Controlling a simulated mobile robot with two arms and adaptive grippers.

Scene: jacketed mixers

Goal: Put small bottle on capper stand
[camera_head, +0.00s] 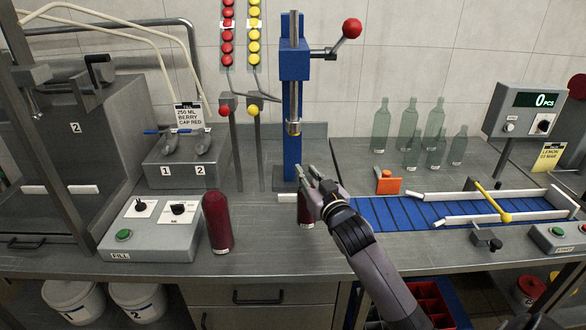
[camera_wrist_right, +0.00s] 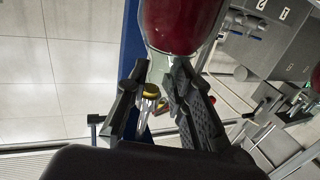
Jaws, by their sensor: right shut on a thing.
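My right gripper (camera_head: 312,184) is shut on a small bottle (camera_head: 305,212) filled with red, held upright just in front of the blue capper column. Its neck is between the fingers, and the gripper hides part of its right side. In the right wrist view the red bottle (camera_wrist_right: 182,22) shows at the top, beyond the fingers (camera_wrist_right: 160,80). The capper (camera_head: 292,95) is a blue press with a red-knobbed lever; its head (camera_head: 294,128) is above the bottle. I cannot tell whether the bottle touches the stand below. My left gripper is not in view.
A larger red bottle (camera_head: 217,222) stands beside the fill control box (camera_head: 152,230). A blue conveyor (camera_head: 400,211) with white rails runs to the right. Several empty green bottles (camera_head: 434,124) stand behind it. Red and yellow cap chutes (camera_head: 227,35) are left of the capper.

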